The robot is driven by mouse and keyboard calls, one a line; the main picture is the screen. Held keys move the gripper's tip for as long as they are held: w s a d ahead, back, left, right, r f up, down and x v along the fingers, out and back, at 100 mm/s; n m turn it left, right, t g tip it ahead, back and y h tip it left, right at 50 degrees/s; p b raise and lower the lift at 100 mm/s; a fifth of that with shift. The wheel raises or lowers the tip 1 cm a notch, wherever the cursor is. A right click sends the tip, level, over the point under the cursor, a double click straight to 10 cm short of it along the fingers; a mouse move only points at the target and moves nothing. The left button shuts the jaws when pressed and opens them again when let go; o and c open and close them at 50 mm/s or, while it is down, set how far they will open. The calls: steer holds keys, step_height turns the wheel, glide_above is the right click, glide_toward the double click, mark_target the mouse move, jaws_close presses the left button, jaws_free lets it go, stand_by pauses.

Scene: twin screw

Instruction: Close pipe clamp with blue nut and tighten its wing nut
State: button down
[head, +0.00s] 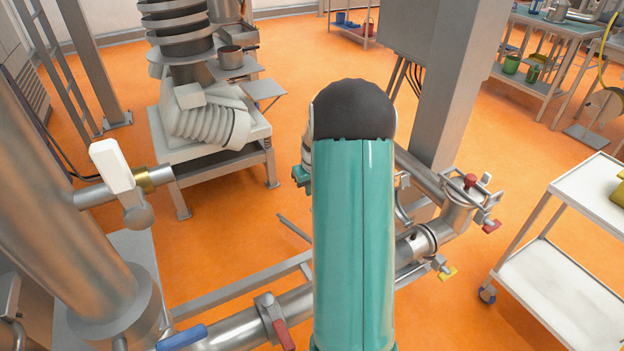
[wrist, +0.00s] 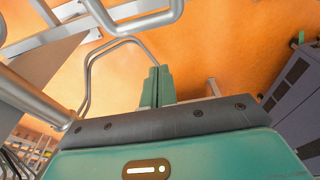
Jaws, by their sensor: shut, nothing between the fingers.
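A blue elongated part (head: 182,337) lies along the steel pipe at the bottom of the head view. I cannot tell whether it is the blue wing nut or a handle. No clamp with a blue nut shows clearly, and my teal arm covers the middle of the pipework. My gripper (wrist: 156,86) shows in the wrist view with its two teal fingers together, empty. Bent steel rods lie beyond the fingers, and I see no clamp between or touching them.
Clamps with a red nut (head: 283,335), a yellow nut (head: 447,274) and another red nut (head: 490,226) sit along the pipes. A white-handled valve (head: 112,167) stands at left. A white cart (head: 560,285) stands at right. Orange floor is clear between the pipework and the machine behind.

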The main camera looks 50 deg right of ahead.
steer(key=s, duration=0.1)
steer(key=s+a, duration=0.1)
steer(key=s, duration=0.1)
steer(key=shift+s+f, duration=0.1)
steer(key=shift+s, duration=0.2)
steer(key=shift+s+a, duration=0.1)
steer(key=shift+s+a+r, duration=0.1)
steer(key=shift+s+r, duration=0.2)
stand_by(0.3)
